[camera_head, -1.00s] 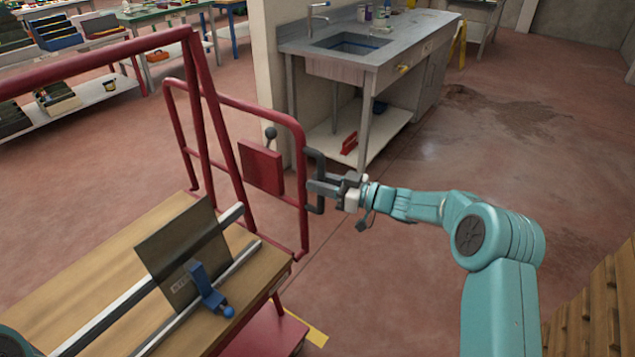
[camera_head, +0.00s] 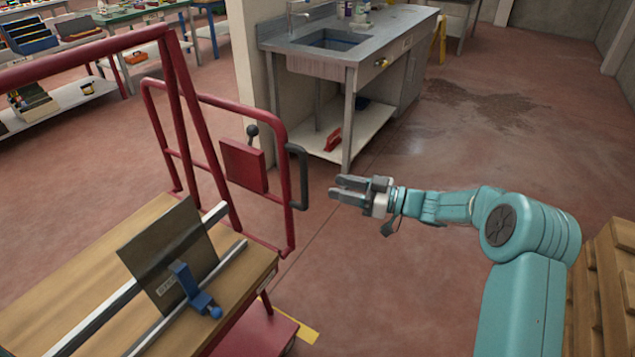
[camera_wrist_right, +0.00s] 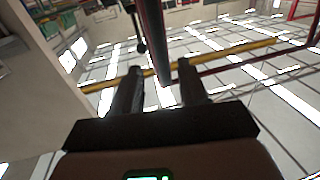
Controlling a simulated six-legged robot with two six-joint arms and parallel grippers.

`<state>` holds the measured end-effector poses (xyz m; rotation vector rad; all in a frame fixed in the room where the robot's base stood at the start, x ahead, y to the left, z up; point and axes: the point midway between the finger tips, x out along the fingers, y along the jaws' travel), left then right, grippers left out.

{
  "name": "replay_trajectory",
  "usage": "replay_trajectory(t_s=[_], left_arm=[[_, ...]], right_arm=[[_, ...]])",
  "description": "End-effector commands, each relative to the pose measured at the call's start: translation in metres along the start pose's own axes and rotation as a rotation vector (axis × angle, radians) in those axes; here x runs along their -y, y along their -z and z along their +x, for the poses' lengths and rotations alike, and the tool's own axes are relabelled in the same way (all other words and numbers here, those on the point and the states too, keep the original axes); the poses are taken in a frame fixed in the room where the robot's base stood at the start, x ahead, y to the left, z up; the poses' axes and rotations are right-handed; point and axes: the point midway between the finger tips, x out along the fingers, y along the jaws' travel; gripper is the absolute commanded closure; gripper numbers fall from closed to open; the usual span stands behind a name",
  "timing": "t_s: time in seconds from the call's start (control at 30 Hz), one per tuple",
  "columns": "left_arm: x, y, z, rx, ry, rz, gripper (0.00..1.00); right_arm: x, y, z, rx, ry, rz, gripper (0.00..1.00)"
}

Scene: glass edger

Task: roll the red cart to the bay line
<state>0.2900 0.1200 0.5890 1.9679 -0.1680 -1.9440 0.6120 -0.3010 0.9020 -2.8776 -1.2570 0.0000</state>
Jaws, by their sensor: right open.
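The red cart (camera_head: 286,130) is at the left in the head view, with a red tube frame, a red panel with a black-knobbed lever (camera_head: 252,132), and a black handle (camera_head: 301,178) on its right upright. A low red deck (camera_head: 262,330) shows below. My right gripper (camera_head: 338,188) is open and empty, a short gap to the right of the black handle. In the right wrist view its two fingers (camera_wrist_right: 158,88) are apart, and a dark red tube shows beyond and between them. My left gripper is out of view.
A wooden-topped bench (camera_head: 60,290) with rails, a dark glass plate (camera_head: 168,255) and a blue clamp (camera_head: 190,290) is at the lower left. A sink counter (camera_head: 350,60) stands behind the cart. Wooden slats (camera_head: 605,290) are at the right. Floor between is clear.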

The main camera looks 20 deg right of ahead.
Motion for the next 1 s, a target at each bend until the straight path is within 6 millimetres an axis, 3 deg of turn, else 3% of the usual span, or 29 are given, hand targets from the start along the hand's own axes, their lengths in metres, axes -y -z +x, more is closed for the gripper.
replay_trajectory(t_s=[0.1, 0.33, 1.0], left_arm=[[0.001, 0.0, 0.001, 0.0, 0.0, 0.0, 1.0], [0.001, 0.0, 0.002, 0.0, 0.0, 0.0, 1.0], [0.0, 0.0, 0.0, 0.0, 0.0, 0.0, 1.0]], right_arm=[[-0.001, 0.0, -0.03, 0.0, -0.003, 0.0, 0.57], [0.0, 0.0, -0.061, -0.001, -0.001, -0.001, 0.57], [0.002, 0.004, -0.062, -0.003, 0.008, -0.002, 0.57]])
